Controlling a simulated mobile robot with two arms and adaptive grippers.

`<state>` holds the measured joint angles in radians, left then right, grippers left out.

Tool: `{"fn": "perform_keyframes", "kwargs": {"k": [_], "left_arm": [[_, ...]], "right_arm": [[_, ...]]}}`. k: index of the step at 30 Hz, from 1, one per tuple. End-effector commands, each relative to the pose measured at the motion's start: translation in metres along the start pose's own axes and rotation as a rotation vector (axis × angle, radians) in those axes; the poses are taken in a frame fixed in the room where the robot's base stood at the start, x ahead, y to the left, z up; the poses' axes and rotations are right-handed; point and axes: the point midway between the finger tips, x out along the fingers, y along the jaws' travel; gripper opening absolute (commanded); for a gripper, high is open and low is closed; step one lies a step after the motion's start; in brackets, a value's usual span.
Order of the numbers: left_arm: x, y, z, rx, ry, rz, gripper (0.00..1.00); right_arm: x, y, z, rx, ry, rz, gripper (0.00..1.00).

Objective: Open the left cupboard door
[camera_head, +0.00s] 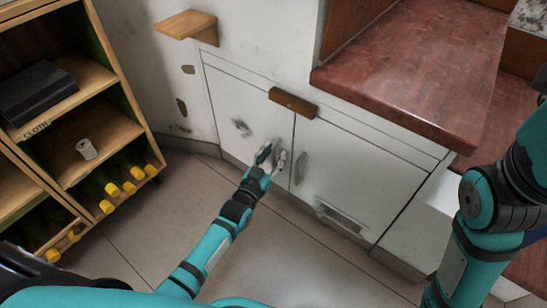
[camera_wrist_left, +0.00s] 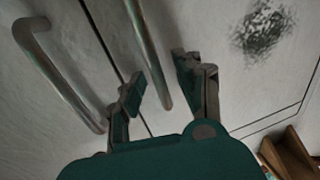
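The left cupboard door (camera_head: 228,105) is white with a dark smudge and looks shut, flush with the front. My left gripper (camera_head: 271,155) is at its lower right side and covers its handle in the head view. In the left wrist view the left door's metal bar handle (camera_wrist_left: 148,45) runs between the two fingers of my left gripper (camera_wrist_left: 158,80). The fingers are apart, with gaps to the bar. The right door (camera_head: 350,165) also looks shut, and its handle (camera_head: 300,168) is beside my gripper. My right gripper is outside the views.
A brown wooden block (camera_head: 293,102) is fixed above the doors. A reddish countertop (camera_head: 420,70) overhangs at the right. A wooden shelf unit (camera_head: 108,75) with yellow-capped bottles stands at the left. The tiled floor (camera_head: 300,255) before the cupboard is clear.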

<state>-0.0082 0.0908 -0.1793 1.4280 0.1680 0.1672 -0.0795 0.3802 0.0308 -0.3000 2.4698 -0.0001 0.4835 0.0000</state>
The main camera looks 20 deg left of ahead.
Motion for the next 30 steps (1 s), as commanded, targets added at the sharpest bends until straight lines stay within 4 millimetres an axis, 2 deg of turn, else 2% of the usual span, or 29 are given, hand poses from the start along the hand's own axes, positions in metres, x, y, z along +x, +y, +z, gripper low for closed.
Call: {"fn": "perform_keyframes", "kwargs": {"k": [8,16,30], "left_arm": [[0.0014,0.0001,-0.0003,0.0,-0.001,0.0,0.34],[0.0012,0.0,-0.0002,0.0,0.0,0.0,0.0],[0.0011,0.0005,-0.0001,0.001,0.0,0.001,0.0]], "right_arm": [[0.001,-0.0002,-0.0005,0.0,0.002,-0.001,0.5],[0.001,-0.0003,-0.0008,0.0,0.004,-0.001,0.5],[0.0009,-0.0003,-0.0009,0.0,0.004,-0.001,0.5]]}}
